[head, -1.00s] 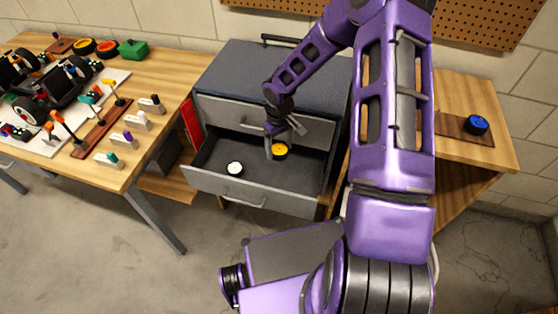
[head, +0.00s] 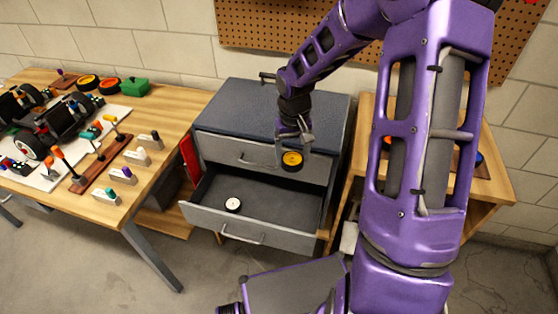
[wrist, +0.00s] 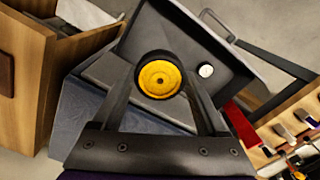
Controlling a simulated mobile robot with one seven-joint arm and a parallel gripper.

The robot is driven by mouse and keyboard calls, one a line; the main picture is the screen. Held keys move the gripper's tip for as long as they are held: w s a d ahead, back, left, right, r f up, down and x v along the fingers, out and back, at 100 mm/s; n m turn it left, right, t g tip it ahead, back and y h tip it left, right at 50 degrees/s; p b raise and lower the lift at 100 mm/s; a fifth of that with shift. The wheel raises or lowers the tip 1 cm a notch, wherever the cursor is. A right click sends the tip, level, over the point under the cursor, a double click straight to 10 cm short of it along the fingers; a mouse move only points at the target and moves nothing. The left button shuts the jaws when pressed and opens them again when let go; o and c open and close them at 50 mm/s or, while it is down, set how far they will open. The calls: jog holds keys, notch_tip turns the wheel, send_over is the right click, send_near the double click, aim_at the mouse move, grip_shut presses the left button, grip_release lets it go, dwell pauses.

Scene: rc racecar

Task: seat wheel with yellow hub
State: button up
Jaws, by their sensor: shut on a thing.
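The wheel with the yellow hub (head: 292,160) is held in my gripper (head: 286,148), raised above the open drawer. In the wrist view the same wheel (wrist: 159,80) sits between the two fingers of my gripper (wrist: 160,82), its yellow hub facing the camera and its black tyre around it. The car chassis (head: 65,122) stands on the workbench at the left, with wheels showing at its near end. My arm covers part of the scene at the right.
A wooden stand is at the right. The pegboard (head: 290,25) is behind.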

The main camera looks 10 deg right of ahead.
jog(key=d+r+m, duration=0.2)
jog(key=d, duration=0.8)
jog(key=d+r+m, duration=0.2)
jog(key=d+r, duration=0.1)
jog(key=d, duration=0.8)
jog(key=d+r+m+b, duration=0.1)
jog(key=d+r, duration=0.1)
jog(key=d, duration=0.9)
jog(key=shift+d+r+m, duration=0.25)
jog(key=shift+m, duration=0.15)
jog(key=s+d+r+m, duration=0.1)
jog(key=s+d+r, duration=0.1)
jog(key=s+d, duration=0.3)
jog(key=d, duration=0.4)
jog(key=shift+r, duration=0.4)
jog(key=shift+s+r, duration=0.1)
jog(key=shift+f+b, duration=1.3)
jog(key=shift+f, duration=1.7)
